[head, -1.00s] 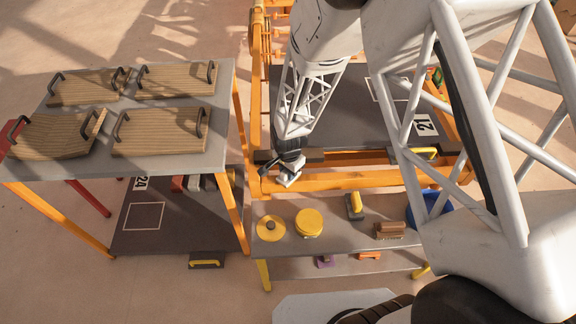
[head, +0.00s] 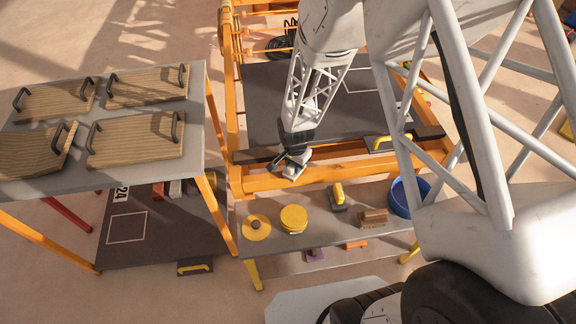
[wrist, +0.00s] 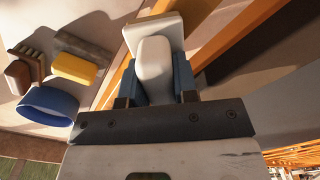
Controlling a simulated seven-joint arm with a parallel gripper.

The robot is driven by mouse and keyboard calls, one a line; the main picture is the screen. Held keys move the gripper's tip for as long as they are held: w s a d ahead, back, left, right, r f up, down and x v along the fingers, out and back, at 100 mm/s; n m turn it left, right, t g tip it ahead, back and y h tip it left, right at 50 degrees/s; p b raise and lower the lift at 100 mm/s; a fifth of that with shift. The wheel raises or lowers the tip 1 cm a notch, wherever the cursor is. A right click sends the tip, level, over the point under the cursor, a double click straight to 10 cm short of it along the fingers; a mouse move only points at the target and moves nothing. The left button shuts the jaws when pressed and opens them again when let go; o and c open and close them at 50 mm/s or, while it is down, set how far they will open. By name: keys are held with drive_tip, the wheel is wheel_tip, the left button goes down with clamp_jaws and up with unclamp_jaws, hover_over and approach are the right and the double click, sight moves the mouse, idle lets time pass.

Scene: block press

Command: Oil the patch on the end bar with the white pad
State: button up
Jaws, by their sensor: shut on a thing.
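My gripper (head: 295,158) is shut on the white pad (head: 292,172), which hangs at the near orange end bar (head: 345,172) of the press frame, left of its middle. In the wrist view the pad (wrist: 151,27) has a pale rounded handle, held between my gripper's blue-grey fingers (wrist: 155,75). An orange bar (wrist: 122,75) runs past it there. I cannot tell whether the pad touches the bar. I cannot make out the patch; the pad and gripper cover part of the bar.
A low grey shelf (head: 335,228) in front holds a yellow disc (head: 257,228), a yellow round piece (head: 294,218), a yellow-handled block (head: 338,196), a brown brush (head: 373,217) and a blue bowl (head: 408,197). A table with wooden boards (head: 136,138) stands left.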

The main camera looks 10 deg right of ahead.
drive_tip(key=shift+d+f, duration=0.15)
drive_tip(key=shift+d, duration=0.2)
drive_tip(key=shift+d+r, duration=0.2)
drive_tip(key=shift+d, duration=0.3)
drive_tip(key=shift+a, duration=0.45)
drive_tip(key=shift+a+f, duration=0.15)
drive_tip(key=shift+a, duration=0.95)
drive_tip(key=shift+a+r, duration=0.2)
drive_tip(key=shift+a, duration=0.2)
drive_tip(key=shift+a+f, duration=0.25)
drive_tip(key=shift+a, duration=0.5)
drive_tip(key=shift+a+r, duration=0.2)
drive_tip(key=shift+a, duration=2.05)
drive_tip(key=shift+a+f, duration=0.15)
drive_tip(key=shift+a, duration=0.2)
drive_tip(key=shift+a+r, duration=0.1)
drive_tip(key=shift+r, duration=0.2)
wheel_tip(320, 180, up, 7)
drive_tip(key=shift+r, duration=0.2)
